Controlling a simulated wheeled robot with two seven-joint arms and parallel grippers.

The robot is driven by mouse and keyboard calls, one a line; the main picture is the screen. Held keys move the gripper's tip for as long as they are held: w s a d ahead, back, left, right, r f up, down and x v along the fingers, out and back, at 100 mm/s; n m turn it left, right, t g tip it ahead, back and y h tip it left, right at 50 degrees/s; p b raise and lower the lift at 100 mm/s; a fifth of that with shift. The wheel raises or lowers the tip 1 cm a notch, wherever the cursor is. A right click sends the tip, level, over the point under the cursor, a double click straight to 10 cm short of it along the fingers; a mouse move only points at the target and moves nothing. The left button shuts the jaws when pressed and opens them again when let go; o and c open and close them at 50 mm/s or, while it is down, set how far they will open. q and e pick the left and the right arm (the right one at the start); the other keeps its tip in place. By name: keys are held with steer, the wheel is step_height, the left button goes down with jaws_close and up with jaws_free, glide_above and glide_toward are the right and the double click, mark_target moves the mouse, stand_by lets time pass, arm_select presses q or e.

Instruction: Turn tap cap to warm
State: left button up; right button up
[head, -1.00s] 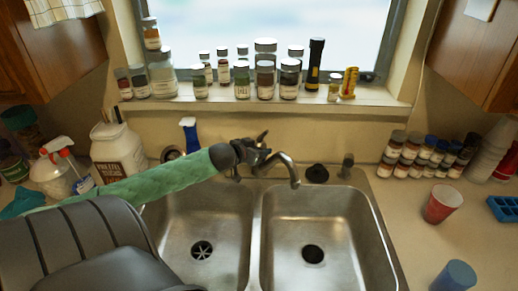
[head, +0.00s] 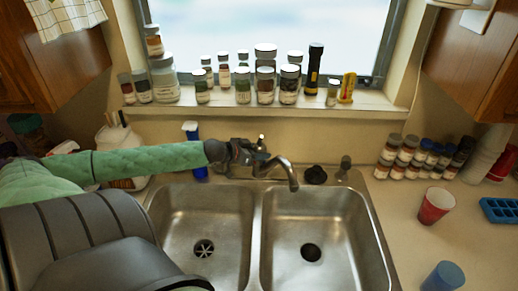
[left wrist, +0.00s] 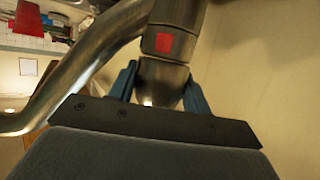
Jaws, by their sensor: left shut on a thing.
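The metal tap (head: 284,169) stands behind the double sink, its curved spout over the divider and right basin. My left gripper (head: 252,157) is at the tap body, left of the spout, and partly hides the cap. In the left wrist view the blue fingers of my left gripper (left wrist: 162,78) are on both sides of the metal tap cap (left wrist: 160,70), shut on it. A red square mark (left wrist: 164,43) shows on the metal just above the fingers, and the spout (left wrist: 75,75) curves away to the left. My right gripper is not in view.
The steel sink (head: 256,225) has two empty basins. A blue spray bottle (head: 194,150) stands behind my left forearm. Several jars line the windowsill (head: 375,116). A red cup (head: 435,205) and a blue cup (head: 444,277) stand on the right counter.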

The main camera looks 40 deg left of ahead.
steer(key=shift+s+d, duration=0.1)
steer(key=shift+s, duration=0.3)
arm_select(q)
steer(key=o, duration=0.7)
steer(key=shift+s+a+r, duration=0.15)
steer(key=shift+s+a, duration=0.05)
steer(key=shift+s, duration=0.35)
steer(key=v, duration=0.6)
steer(key=shift+s+r, duration=0.2)
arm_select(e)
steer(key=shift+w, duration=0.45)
